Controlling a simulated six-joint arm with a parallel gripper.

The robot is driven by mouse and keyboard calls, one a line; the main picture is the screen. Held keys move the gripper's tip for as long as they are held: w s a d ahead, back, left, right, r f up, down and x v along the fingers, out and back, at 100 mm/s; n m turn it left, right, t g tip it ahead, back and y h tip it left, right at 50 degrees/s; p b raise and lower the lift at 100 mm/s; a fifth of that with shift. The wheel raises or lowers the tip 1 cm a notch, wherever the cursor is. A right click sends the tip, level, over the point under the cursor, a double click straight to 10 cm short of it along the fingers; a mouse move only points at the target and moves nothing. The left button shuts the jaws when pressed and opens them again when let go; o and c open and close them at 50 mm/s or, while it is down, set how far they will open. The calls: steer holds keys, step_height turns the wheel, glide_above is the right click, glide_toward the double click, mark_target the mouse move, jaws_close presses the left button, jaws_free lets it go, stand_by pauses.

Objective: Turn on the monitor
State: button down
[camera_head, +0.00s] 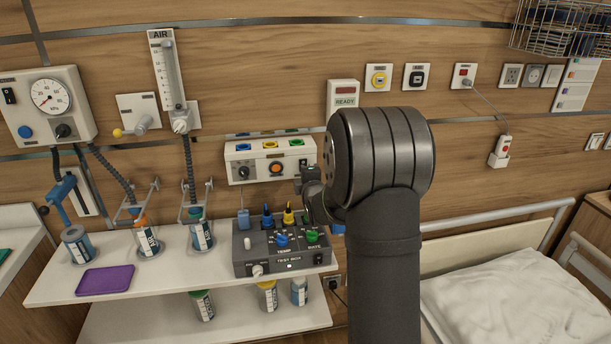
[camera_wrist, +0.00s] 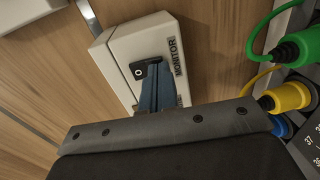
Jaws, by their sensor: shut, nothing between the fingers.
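A black rocker switch (camera_wrist: 138,73) with a white O mark sits on that face. My gripper (camera_wrist: 153,72) is shut and empty, its blue fingers right at the switch and covering part of it. I cannot tell whether the tips touch it. In the head view my gripper (camera_head: 309,181) is at the box's right end, partly hidden by my arm.
The grey test box (camera_head: 285,262) with coloured plugs and knobs stands on the shelf just below. Green (camera_wrist: 297,48) and yellow (camera_wrist: 288,97) plugs are close on the right in the wrist view. A READY panel (camera_head: 343,93) is above; a bed (camera_head: 490,305) is at right.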

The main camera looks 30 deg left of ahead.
steer(key=shift+f, duration=0.1)
steer(key=f+v, duration=0.3)
steer(key=v, duration=1)
steer(key=shift+s+d, duration=0.3)
steer(key=shift+f, duration=0.1)
steer(key=w+a+r, duration=0.3)
steer(key=w+a, duration=0.4)
steer(key=v, duration=0.6)
steer(key=shift+s+d+f, duration=0.25)
